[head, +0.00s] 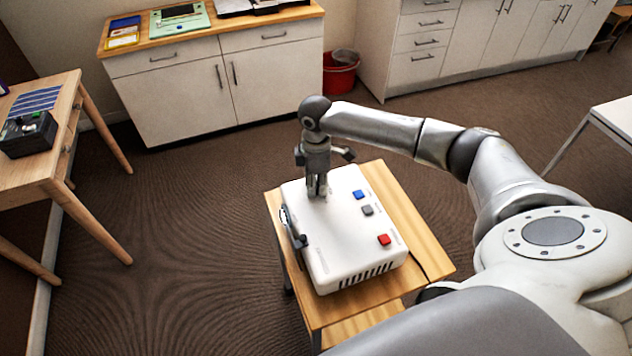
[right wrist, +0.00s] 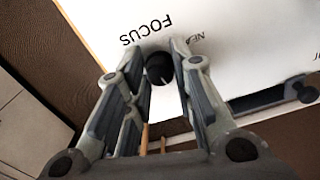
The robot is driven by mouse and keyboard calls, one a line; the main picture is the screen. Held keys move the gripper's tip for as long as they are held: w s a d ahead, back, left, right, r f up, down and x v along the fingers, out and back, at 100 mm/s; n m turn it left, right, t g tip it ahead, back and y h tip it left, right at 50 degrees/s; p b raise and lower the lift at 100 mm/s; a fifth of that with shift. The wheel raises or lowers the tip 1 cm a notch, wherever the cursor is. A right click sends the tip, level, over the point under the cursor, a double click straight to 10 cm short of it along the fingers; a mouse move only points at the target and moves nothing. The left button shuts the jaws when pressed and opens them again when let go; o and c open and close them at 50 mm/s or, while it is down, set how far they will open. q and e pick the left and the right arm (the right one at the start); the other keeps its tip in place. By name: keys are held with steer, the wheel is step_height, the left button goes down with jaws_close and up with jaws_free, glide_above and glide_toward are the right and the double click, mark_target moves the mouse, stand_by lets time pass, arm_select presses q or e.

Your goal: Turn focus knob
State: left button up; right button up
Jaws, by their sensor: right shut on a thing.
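A white box-shaped device (head: 335,250) stands on a small wooden table. My right gripper (head: 317,192) points straight down at the far left part of its top. In the right wrist view, the black round focus knob (right wrist: 158,68) sits between the two fingers of my right gripper (right wrist: 163,58), just beside the printed word FOCUS. The fingers are shut on the knob, one on each side. A pale mark shows on the knob. In the head view the fingers hide the knob. My left gripper is out of view.
Blue (head: 358,195), grey (head: 367,210) and red (head: 384,239) buttons are on the device's top. A dark part (head: 293,230) sticks out of its left side. The small table (head: 418,240) has a narrow bare strip to the right. A desk (head: 62,150) stands left, with open floor between.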

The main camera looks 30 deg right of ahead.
jaws_close()
steer(key=m+p, duration=0.2)
steer(key=p, duration=0.1)
steer(key=shift+r, duration=0.3)
steer(key=shift+f+m+p, duration=0.15)
steer(key=shift+m+p, duration=0.3)
steer(key=shift+m, duration=0.05)
steer(key=shift+f, duration=0.1)
steer(key=o, duration=0.9)
jaws_free()
